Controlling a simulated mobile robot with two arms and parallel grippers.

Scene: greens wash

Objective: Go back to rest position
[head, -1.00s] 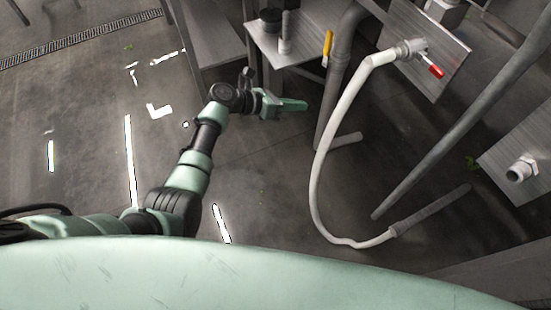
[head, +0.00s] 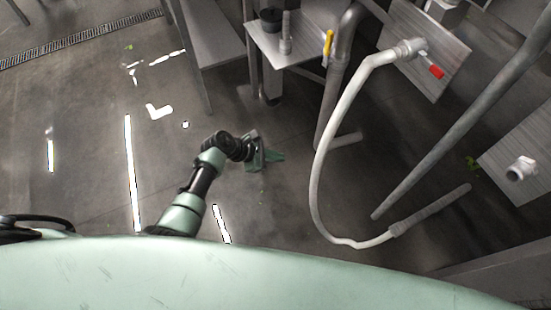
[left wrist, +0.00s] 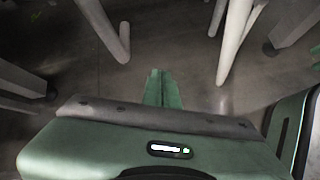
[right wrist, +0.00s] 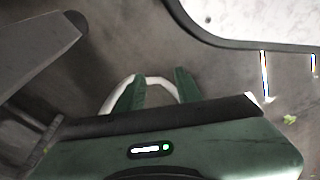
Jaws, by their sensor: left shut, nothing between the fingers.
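My left gripper (head: 272,157) is in the head view, low over the floor and left of the white hose, apart from it. In the left wrist view its green fingers (left wrist: 162,90) are together with nothing between them.
The white hose (head: 318,170) hangs from a valve with a red handle (head: 436,72) and loops down at the right. Grey pipes (head: 460,125) and a metal shelf (head: 262,38) stand near it. The floor (head: 90,140) at the left is clear.

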